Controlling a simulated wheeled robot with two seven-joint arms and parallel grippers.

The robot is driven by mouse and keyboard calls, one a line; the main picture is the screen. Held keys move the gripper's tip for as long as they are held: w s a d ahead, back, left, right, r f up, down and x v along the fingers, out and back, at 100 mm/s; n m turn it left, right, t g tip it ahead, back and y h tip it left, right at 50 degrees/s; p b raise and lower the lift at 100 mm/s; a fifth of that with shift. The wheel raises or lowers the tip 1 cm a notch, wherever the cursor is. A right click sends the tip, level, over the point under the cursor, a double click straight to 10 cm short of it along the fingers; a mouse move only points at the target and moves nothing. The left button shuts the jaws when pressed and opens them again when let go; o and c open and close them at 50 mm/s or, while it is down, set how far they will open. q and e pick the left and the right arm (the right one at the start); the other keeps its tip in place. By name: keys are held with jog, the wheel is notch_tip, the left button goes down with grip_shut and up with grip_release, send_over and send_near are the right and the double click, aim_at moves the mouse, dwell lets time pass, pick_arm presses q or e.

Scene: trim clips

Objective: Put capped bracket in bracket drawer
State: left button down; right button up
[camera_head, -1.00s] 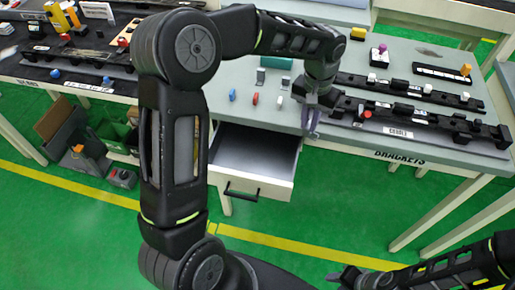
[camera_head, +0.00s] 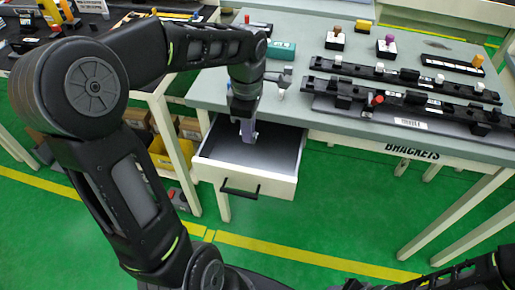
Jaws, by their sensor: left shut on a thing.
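The bracket drawer (camera_head: 221,179) is pulled out from the grey table marked BRACKETS (camera_head: 411,151), and its floor looks empty. My left gripper (camera_head: 246,120) points down over the drawer's back part and is shut on the bracket. The bracket (camera_head: 248,132) is a small purple-grey piece that hangs below the fingers, above or inside the drawer. I cannot tell whether it touches the drawer floor, and its cap is not clear. My right arm shows at the bottom right, but its gripper is out of view.
Black rails with several small clips (camera_head: 400,98) lie on the right of the table. Small blocks on stands, such as a purple-topped one (camera_head: 386,45), stand behind them. A teal block (camera_head: 282,50) is at the back. A yellow bin (camera_head: 168,157) is under the left table.

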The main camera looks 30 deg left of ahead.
pick_arm(q)
send_over(250, 164)
jog(key=shift+f, duration=3.1)
jog(key=shift+f, duration=1.9)
jog(key=shift+f, duration=0.2)
jog(key=c, duration=1.4)
grip_release()
jog(key=shift+c, duration=0.2)
jog(key=shift+r, duration=0.15)
